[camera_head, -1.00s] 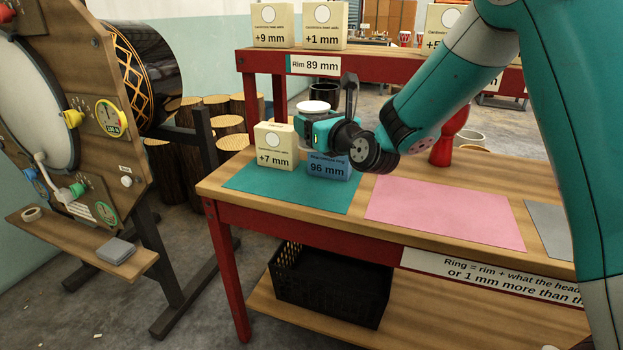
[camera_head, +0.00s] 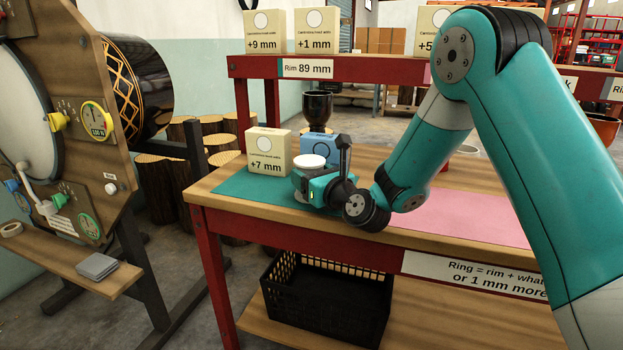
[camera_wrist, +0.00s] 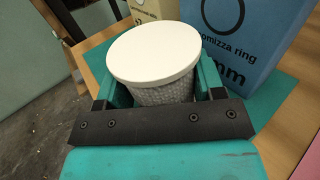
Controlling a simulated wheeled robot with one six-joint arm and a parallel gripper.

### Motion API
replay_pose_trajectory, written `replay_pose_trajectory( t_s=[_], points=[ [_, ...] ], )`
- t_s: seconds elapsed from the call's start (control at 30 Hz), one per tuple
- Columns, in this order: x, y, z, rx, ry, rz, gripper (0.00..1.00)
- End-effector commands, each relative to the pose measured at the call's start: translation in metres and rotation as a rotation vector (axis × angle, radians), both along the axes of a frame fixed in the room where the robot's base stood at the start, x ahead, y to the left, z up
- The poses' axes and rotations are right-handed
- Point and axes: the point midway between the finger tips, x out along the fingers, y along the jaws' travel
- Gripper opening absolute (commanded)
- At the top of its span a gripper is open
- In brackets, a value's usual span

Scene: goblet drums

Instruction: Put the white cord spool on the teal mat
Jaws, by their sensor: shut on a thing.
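The white cord spool (camera_wrist: 155,62) has a flat white lid-like top and a grey textured side, and stands upright between the jaws in the wrist view. Its white top also shows in the head view (camera_head: 311,161). My gripper (camera_head: 312,180) is shut on the spool, low over the front part of the teal mat (camera_head: 236,187). The fingers hold it from both sides. The spool's base is hidden, so I cannot tell whether it touches the mat.
A cream +7 mm box (camera_head: 268,152) and a blue ring box (camera_head: 319,147) stand at the mat's back, with a dark goblet drum (camera_head: 317,108) behind. A pink mat (camera_head: 470,213) lies to the right. The red shelf (camera_head: 400,72) runs above the table's rear.

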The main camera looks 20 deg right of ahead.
Motion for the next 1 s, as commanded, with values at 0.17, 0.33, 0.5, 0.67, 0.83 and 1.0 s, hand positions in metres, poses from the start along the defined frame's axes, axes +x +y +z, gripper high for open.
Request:
replay_pose_trajectory(
  t_s=[0.17, 0.33, 0.5, 0.67, 0.83, 1.0],
  points=[
    [0.000, 0.000, -0.003, 0.000, 0.000, 0.000, 0.67],
    [0.000, 0.000, -0.003, 0.000, 0.000, 0.000, 0.88],
    [0.000, 0.000, -0.002, 0.000, 0.000, 0.000, 0.88],
    [-0.006, -0.003, -0.002, 0.001, 0.001, -0.001, 0.88],
    [-0.036, -0.012, -0.007, 0.002, 0.003, -0.004, 0.88],
    [-0.074, -0.023, -0.007, 0.002, 0.000, -0.005, 0.88]
  ],
)
